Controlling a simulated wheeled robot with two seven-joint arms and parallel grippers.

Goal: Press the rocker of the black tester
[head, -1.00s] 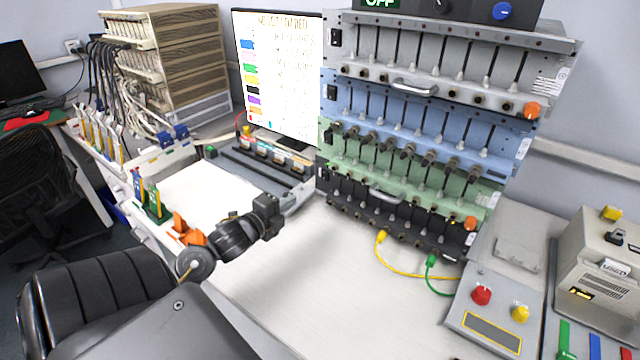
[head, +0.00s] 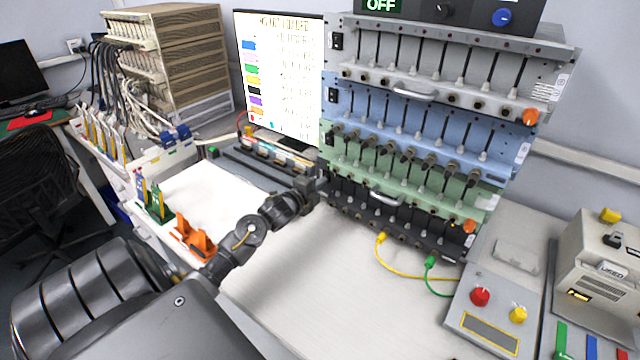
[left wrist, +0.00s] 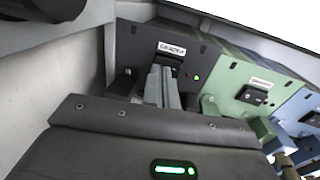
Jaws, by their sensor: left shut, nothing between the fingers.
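The black tester (head: 440,240) is the lowest unit of the stack in the head view. In the left wrist view its dark panel (left wrist: 138,55) carries a white label and a lit green lamp. Its rocker (left wrist: 170,60) shows as a dark patch just under the label, partly hidden behind my fingers. My left gripper (head: 312,188) is shut and empty at the left end of the black tester. In the left wrist view its fingertips (left wrist: 162,74) point at the rocker; I cannot tell whether they touch it. My right gripper is in neither view.
The green tester (head: 470,190), with its own rocker (left wrist: 255,95), sits directly above the black one, and the blue tester (head: 500,150) above that. A monitor (head: 280,75) stands left of the stack. The white bench top (head: 310,275) in front is largely clear.

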